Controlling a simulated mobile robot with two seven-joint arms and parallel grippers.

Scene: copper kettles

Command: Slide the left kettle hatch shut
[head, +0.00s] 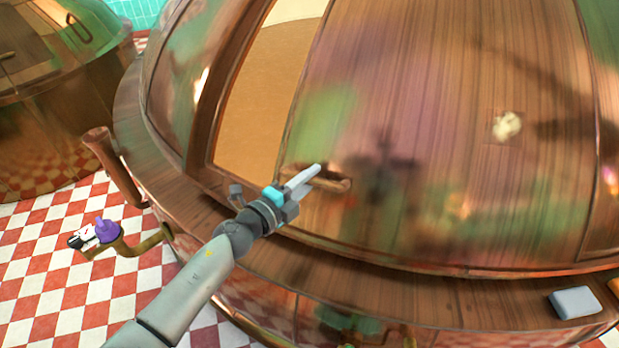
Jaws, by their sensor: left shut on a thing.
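A large copper kettle (181,100) fills the middle and right of the head view. Its hatch (430,130) is a broad, shiny, curved panel with a small handle (335,184) low near its left edge. Left of the hatch, a tall opening (262,95) shows a tan surface inside, so the hatch stands partly open. My left gripper (312,176) is at the handle with its fingers shut on it; the fingers hide part of the handle. My right gripper is not in view.
Another copper kettle (55,115) stands at the left. A wooden-looking rim (400,298) runs below the hatch, with a pale grey block (575,302) on its right part. A brass pipe with a purple knob (107,229) juts over the red-and-white checkered floor (60,285).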

